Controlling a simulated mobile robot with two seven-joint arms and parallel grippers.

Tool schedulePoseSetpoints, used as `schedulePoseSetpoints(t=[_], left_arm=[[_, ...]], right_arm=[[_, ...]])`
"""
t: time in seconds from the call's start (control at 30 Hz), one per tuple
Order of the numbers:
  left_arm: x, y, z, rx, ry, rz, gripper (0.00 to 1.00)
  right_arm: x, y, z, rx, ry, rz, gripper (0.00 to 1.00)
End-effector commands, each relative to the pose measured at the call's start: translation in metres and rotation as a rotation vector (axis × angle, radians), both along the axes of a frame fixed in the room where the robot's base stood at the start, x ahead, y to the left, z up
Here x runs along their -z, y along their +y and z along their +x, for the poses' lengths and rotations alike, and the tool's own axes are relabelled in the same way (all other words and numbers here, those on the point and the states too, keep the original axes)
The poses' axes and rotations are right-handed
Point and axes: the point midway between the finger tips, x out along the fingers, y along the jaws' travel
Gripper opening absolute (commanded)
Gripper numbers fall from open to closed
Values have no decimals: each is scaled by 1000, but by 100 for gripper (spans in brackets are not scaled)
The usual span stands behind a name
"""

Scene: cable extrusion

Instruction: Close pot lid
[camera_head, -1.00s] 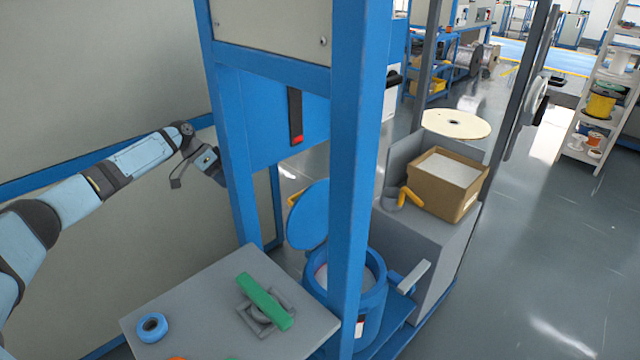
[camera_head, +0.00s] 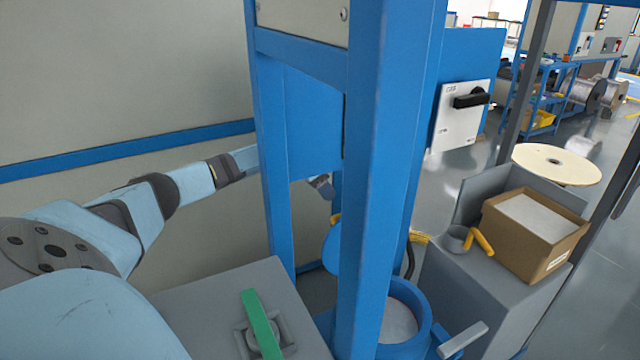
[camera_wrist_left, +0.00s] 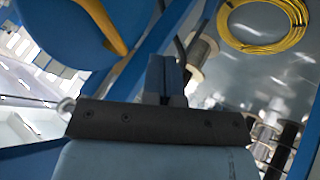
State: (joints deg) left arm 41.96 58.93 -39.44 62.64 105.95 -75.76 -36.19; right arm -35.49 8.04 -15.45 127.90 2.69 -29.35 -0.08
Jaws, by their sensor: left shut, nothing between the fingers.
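The blue pot (camera_head: 424,318) stands behind the blue post, open, with pale material inside. Its blue round lid (camera_head: 331,250) is raised on edge at the pot's far left, partly hidden by the post. The lid's yellow handle (camera_head: 335,217) shows at its upper edge. The left wrist view shows the lid (camera_wrist_left: 65,38) and its yellow handle (camera_wrist_left: 103,25) at upper left. My left gripper (camera_head: 322,186) shows small between the frame's posts, above the lid. In the left wrist view its fingers (camera_wrist_left: 166,75) are together, empty and apart from the handle. My right gripper is out of view.
A thick blue post (camera_head: 375,180) stands between my head and the pot. A grey table (camera_head: 200,305) with a green-handled part (camera_head: 261,325) is in front. A cardboard box (camera_head: 530,235) sits on a grey cabinet at right. A yellow cable coil (camera_wrist_left: 297,15) shows in the wrist view.

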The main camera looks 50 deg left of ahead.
Motion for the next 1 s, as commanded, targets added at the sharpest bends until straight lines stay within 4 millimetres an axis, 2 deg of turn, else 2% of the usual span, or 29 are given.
schedulePoseSetpoints(t=[0.03, 0.13, 0.2, 0.4, 0.87, 1.0], left_arm=[[11, -8, 3, 2, 1, -1, 0], [26, -19, 8, 1, 1, 0, 0], [19, -29, 3, 3, -2, 2, 0], [15, -49, -3, 0, -1, 2, 0], [14, -54, -4, -1, 0, 1, 0], [11, -64, -5, 1, 2, 1, 0]], right_arm=[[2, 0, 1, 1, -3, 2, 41], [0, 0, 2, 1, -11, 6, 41], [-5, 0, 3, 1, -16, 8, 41], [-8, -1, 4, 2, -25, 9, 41], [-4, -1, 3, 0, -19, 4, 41], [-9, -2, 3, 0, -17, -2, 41]])
